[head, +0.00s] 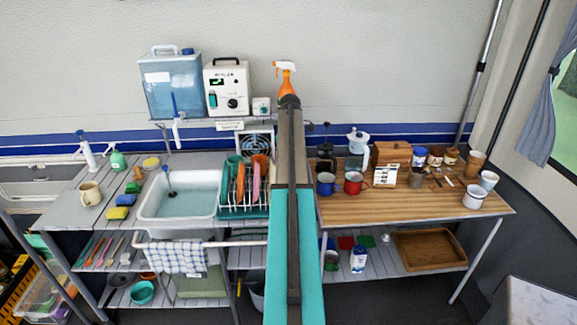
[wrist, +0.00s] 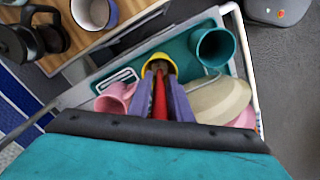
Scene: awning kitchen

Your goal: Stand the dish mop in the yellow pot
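The yellow pot (wrist: 172,60) stands in the teal dish rack tray in the wrist view, its mouth toward the camera. My gripper (wrist: 162,80) points at the pot, and its purple-grey fingers are close together on a red handle, taken as the dish mop (wrist: 160,103). The far end of the mop shows dark within the outline of the pot's mouth. I cannot tell how deep it reaches or whether it touches the rim. In the head view my arm hides my gripper, the mop and the pot.
The dish rack (head: 232,212) stands right of the sink (head: 180,205). Beside the pot are a pink mug (wrist: 115,98), a teal cup (wrist: 214,47) and cream plates (wrist: 218,100). A blue-handled tool (head: 168,180) stands in the sink.

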